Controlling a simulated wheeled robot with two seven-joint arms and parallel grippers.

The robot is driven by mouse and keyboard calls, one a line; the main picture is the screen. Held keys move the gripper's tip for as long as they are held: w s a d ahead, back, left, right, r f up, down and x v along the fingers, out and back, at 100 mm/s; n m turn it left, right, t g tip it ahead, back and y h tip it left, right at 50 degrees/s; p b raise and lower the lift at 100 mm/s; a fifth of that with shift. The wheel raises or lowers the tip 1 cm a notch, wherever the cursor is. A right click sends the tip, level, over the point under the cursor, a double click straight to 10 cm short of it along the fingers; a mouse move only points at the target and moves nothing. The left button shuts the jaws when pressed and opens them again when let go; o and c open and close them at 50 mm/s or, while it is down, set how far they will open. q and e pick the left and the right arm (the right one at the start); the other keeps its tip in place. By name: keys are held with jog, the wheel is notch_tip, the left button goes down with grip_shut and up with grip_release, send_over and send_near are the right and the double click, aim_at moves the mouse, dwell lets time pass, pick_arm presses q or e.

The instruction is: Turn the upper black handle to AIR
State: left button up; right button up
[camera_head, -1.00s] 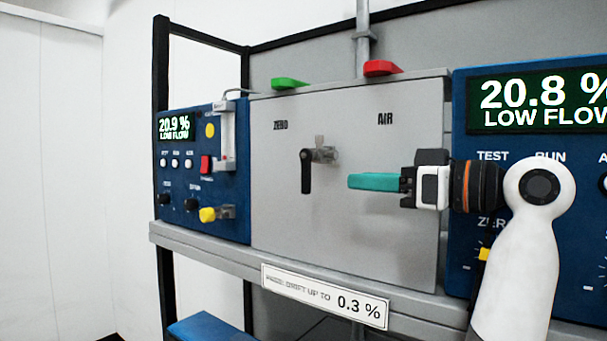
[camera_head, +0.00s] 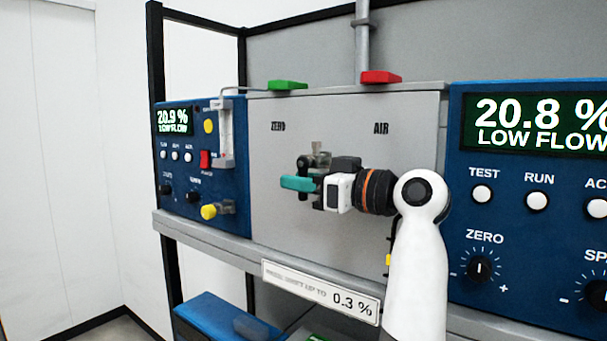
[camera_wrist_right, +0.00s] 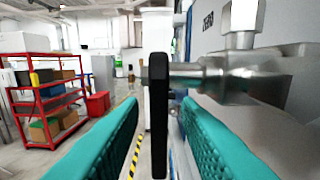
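The upper black handle (camera_wrist_right: 158,95) hangs straight down from its metal valve (camera_wrist_right: 225,75) in the right wrist view. In the head view the valve (camera_head: 316,150) shows on the grey panel between ZERO and AIR, and the handle is mostly hidden behind my gripper. My right gripper (camera_head: 298,184) is at the handle, its teal fingers spread. In the right wrist view the open right gripper (camera_wrist_right: 155,135) has one finger on each side of the handle, with gaps to both. My left gripper is not in view.
The grey panel (camera_head: 270,215) carries a green tag (camera_head: 288,85) and a red tag (camera_head: 380,77) on top. Blue analysers stand left (camera_head: 175,215) and right (camera_head: 510,225). A shelf edge (camera_head: 215,237) runs below. Wall-side space at left is clear.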

grip_shut()
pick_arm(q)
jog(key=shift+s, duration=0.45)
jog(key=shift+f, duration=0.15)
pick_arm(e)
jog(key=shift+h, duration=0.3)
jog(key=shift+d+g+h, duration=0.2)
jog(key=shift+g+h, duration=0.2)
jog(key=shift+g, duration=0.1)
jog(key=shift+s+d+r+g+h, duration=0.1)
jog(key=shift+s+d+g+h, duration=0.05)
jog(key=shift+g+h, duration=0.45)
jog(key=shift+s+d+r+g+h, duration=0.15)
jog(key=shift+g+h, duration=0.25)
jog(key=shift+h, duration=0.4)
jog(key=shift+s+d+r+g+h, duration=0.1)
jog(key=shift+s+d+g+h, duration=0.1)
jog(key=shift+g+h, duration=0.4)
